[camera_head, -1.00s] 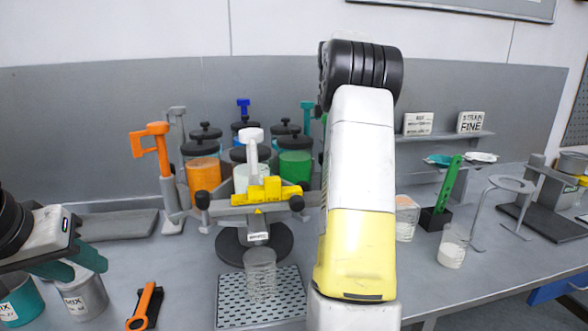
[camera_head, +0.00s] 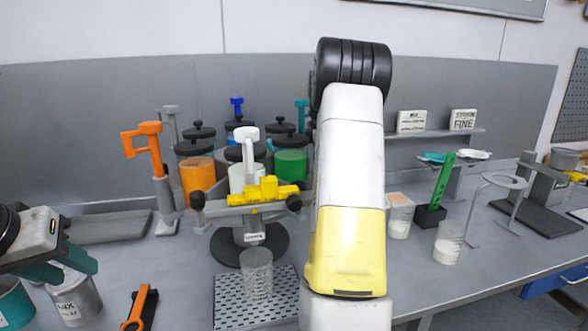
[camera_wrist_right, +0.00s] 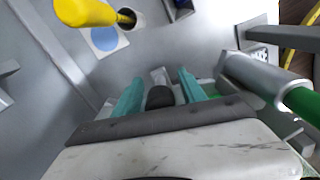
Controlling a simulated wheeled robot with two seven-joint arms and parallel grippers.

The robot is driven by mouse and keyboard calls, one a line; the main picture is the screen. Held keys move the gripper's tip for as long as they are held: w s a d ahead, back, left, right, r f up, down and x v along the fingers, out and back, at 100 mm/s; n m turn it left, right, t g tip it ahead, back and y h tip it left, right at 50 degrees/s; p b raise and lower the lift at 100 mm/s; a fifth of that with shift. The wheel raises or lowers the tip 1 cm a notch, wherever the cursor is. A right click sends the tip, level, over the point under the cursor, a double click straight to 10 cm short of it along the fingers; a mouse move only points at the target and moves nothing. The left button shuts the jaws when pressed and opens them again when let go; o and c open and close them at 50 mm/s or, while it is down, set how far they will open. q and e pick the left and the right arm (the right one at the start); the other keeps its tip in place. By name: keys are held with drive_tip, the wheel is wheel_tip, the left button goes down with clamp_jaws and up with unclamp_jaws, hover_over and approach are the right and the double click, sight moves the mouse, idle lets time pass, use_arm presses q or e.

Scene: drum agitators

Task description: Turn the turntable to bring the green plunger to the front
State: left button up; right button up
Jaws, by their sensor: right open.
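The turntable carries several lidded drums, among them an orange one (camera_head: 197,178) and a green one (camera_head: 291,163). Around it stand an orange plunger (camera_head: 146,143), a white one (camera_head: 248,145) at the front, a blue one (camera_head: 237,104) and a teal one (camera_head: 301,108) behind. My right arm hides the turntable's right side and its own gripper in the head view. In the right wrist view a green shaft (camera_wrist_right: 301,104) in a grey sleeve lies right of my right gripper (camera_wrist_right: 160,88), which is open around a dark knob (camera_wrist_right: 160,97). My left gripper (camera_head: 68,264) looks open and empty, above a grey can.
A yellow-topped stand (camera_head: 262,192) with a clear cup (camera_head: 257,272) on a perforated tray (camera_head: 228,310) stands in front of the turntable. An orange-handled tool (camera_head: 140,308) lies front left. A green scoop holder (camera_head: 432,214), cups and a ring stand (camera_head: 499,181) are on the right.

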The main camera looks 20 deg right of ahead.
clamp_jaws()
idle(1.3)
